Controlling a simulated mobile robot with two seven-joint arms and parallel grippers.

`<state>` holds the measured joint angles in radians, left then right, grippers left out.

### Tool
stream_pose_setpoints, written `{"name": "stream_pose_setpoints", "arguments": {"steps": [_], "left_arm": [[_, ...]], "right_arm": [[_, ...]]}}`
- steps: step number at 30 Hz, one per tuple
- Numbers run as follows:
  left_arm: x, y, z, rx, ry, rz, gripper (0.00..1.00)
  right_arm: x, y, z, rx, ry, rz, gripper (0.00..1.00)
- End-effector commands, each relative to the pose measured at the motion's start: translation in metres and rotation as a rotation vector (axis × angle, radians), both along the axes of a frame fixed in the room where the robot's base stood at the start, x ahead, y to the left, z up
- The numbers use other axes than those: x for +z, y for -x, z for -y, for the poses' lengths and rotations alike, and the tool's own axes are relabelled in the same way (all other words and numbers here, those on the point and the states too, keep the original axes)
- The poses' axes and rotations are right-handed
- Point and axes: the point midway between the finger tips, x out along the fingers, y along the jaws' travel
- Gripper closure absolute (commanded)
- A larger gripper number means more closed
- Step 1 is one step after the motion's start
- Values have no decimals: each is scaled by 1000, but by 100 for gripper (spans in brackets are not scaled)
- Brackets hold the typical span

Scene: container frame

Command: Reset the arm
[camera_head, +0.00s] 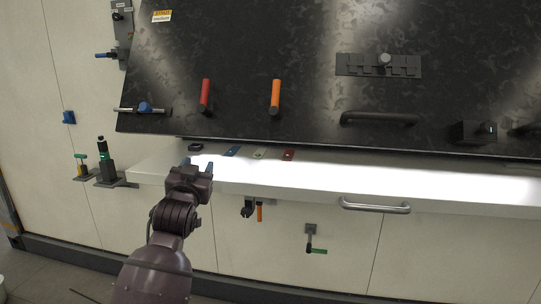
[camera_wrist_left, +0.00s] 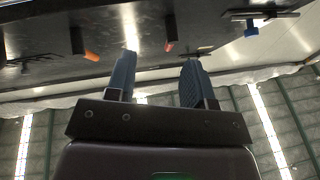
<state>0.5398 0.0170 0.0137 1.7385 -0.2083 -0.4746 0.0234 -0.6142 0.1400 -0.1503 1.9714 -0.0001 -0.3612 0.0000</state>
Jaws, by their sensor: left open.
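My left arm comes in from the bottom left of the head view. Its left gripper (camera_head: 197,164) is open and empty, close to the front edge of the white shelf (camera_head: 330,178). The left wrist view shows its two blue-grey fingers (camera_wrist_left: 158,80) spread apart with nothing between them. My right gripper is not in view.
A dark panel (camera_head: 300,60) above the shelf bears a red handle (camera_head: 205,95), an orange handle (camera_head: 275,97) and a black bar handle (camera_head: 380,119). Blue, pale and red flat pieces (camera_head: 288,154) lie on the shelf. A metal handle (camera_head: 376,207) juts from its front.

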Motion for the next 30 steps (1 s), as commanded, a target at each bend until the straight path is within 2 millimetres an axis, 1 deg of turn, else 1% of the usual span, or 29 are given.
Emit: {"name": "stream_pose_setpoints", "arguments": {"steps": [1, 2, 3, 5, 9, 11, 12, 14, 15, 17, 18, 20, 21, 23, 24, 26, 27, 29, 30], "left_arm": [[-25, 10, -6, -5, 3, -21, 52], [-37, 16, -9, -8, 5, -31, 52], [-54, 24, -13, -12, 9, -45, 52], [-79, 37, -18, -18, 13, -69, 52], [-135, 71, -30, -29, 28, -131, 52], [-158, 86, -35, -31, 33, -160, 52], [-174, 97, -39, -32, 38, -181, 52], [-197, 115, -43, -33, 44, -215, 52], [-212, 127, -46, -33, 50, -238, 52], [-234, 146, -51, -31, 57, -275, 52], [-249, 159, -54, -29, 61, -301, 52], [-271, 179, -59, -25, 68, -341, 52], [-285, 193, -62, -22, 71, -371, 52], [-307, 215, -66, -15, 76, -416, 52], [-321, 230, -69, -9, 78, -449, 52], [-341, 253, -74, 1, 78, -496, 52], [-355, 270, -77, 7, 77, -530, 52], [-375, 294, -81, 19, 76, -580, 52], [-387, 310, -84, 27, 76, -613, 52]], "right_arm": [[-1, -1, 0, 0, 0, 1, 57], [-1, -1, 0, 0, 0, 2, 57], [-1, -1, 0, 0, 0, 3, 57], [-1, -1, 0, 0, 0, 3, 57], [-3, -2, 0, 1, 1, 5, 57], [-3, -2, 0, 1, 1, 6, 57], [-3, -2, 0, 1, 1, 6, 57], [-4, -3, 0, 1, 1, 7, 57], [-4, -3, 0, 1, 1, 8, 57], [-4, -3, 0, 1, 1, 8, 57], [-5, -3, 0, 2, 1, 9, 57], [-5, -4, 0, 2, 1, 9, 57], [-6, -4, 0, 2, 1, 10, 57], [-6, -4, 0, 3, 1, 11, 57], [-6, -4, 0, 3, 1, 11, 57], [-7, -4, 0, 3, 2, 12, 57], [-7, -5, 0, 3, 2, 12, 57], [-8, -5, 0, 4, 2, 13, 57], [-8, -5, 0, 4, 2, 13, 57]]}}
